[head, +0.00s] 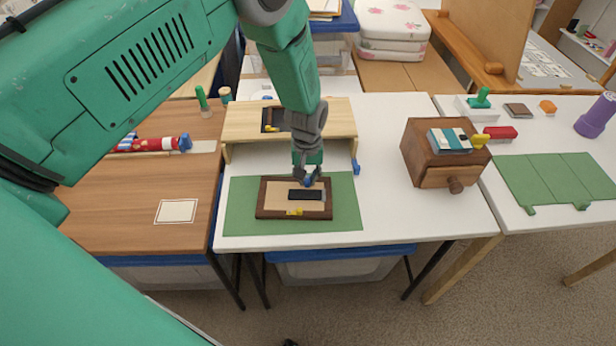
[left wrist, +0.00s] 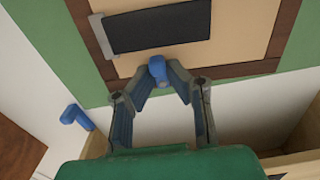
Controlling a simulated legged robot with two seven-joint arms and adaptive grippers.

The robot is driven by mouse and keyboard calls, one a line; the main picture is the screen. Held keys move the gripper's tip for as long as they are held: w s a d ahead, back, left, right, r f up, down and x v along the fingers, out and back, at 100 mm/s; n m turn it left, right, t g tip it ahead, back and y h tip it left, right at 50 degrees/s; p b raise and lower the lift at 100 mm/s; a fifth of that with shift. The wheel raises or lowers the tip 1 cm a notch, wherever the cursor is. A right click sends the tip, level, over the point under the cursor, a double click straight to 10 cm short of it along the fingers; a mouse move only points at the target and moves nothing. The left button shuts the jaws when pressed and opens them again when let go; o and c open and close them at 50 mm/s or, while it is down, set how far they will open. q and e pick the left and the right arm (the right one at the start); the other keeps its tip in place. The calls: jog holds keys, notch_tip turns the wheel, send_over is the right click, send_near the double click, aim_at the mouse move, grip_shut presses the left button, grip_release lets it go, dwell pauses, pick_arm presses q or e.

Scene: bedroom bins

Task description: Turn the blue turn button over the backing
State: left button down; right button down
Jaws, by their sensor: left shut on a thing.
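A picture frame (head: 264,198) with a dark brown rim lies face down on a green mat (head: 345,215). Its tan backing (head: 275,198) carries a black strip (head: 308,195), which also shows in the left wrist view (left wrist: 160,25). A yellow turn button (head: 295,212) sits at the near rim. The blue turn button (left wrist: 157,68) is at the far rim, between my left fingertips. My left gripper (head: 308,179) points down at that rim and is shut on the button. In the head view the fingers partly hide it. My right gripper is not in view.
A low wooden shelf (head: 340,118) stands right behind the mat, close to my left gripper. A blue hook-shaped piece (head: 356,166) lies by its right end. A wooden box with a drawer (head: 420,150) stands to the right. The white table (head: 390,215) is clear between.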

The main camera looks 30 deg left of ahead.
aim_at(308, 179)
pick_arm(q)
jog(key=c, duration=1.6)
grip_release()
jog(key=shift+w+r, duration=0.1)
jog(key=shift+r, duration=0.25)
notch_tip(308, 179, up, 11)
jog(key=shift+r, duration=0.1)
